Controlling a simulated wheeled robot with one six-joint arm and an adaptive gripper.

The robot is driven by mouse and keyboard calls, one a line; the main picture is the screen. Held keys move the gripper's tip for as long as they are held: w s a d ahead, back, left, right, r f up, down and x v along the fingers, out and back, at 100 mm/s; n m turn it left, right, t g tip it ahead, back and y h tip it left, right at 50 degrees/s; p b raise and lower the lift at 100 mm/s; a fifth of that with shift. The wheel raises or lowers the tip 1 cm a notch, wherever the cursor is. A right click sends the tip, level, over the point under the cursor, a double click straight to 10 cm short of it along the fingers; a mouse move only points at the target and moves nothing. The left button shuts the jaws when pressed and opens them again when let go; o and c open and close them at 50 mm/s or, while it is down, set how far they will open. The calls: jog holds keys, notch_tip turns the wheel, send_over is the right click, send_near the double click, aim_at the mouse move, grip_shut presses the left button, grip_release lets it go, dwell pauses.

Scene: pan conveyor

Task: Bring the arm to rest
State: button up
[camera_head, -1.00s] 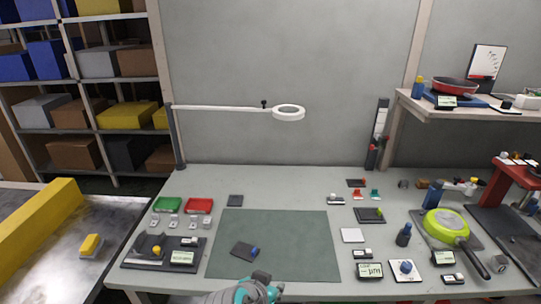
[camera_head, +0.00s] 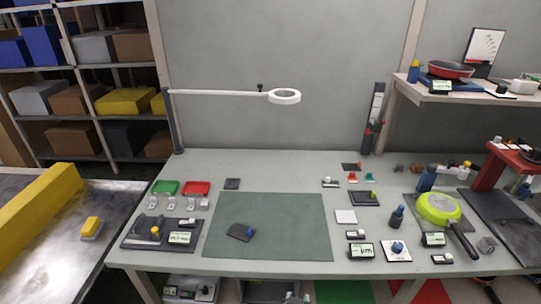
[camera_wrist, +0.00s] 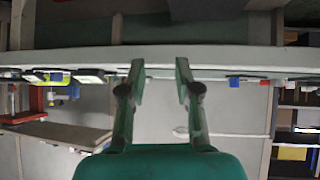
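My gripper (camera_wrist: 160,82) shows in the wrist view with its two fingers apart and nothing between them. It is open and level with the edge of the workbench (camera_wrist: 225,55), which appears upside down in this view. In the head view the workbench (camera_head: 180,262) is clear of my arm. Only a small part, which may be my arm, shows at the bottom edge below the bench front. The gripper itself cannot be made out there.
On the bench are a green mat (camera_head: 290,225), a dark block (camera_head: 239,232) on it, a lime pan (camera_head: 438,208), a red bin (camera_head: 196,188) and several small parts. A conveyor (camera_head: 60,255) lies left. A magnifier lamp (camera_head: 284,96) overhangs the back.

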jog(key=s+d+f+n+t+y, duration=0.15)
jog(key=s+d+f, duration=0.25)
jog(key=s, duration=0.4)
jog(key=s+d+f+n+y, duration=0.1)
jog(key=s+d+f+n, duration=0.2)
jog(key=s, duration=0.5)
jog(key=s+d+r+m+t, duration=0.1)
jog(key=s+d+r, duration=0.1)
jog(key=s+r, duration=0.3)
jog(key=s+d+r+m+t, duration=0.1)
jog(key=s+r, duration=0.4)
jog(key=s, duration=0.9)
jog(key=shift+d+r+m+t, duration=0.35)
jog(key=shift+d+t, duration=0.4)
jog(key=shift+d, duration=0.15)
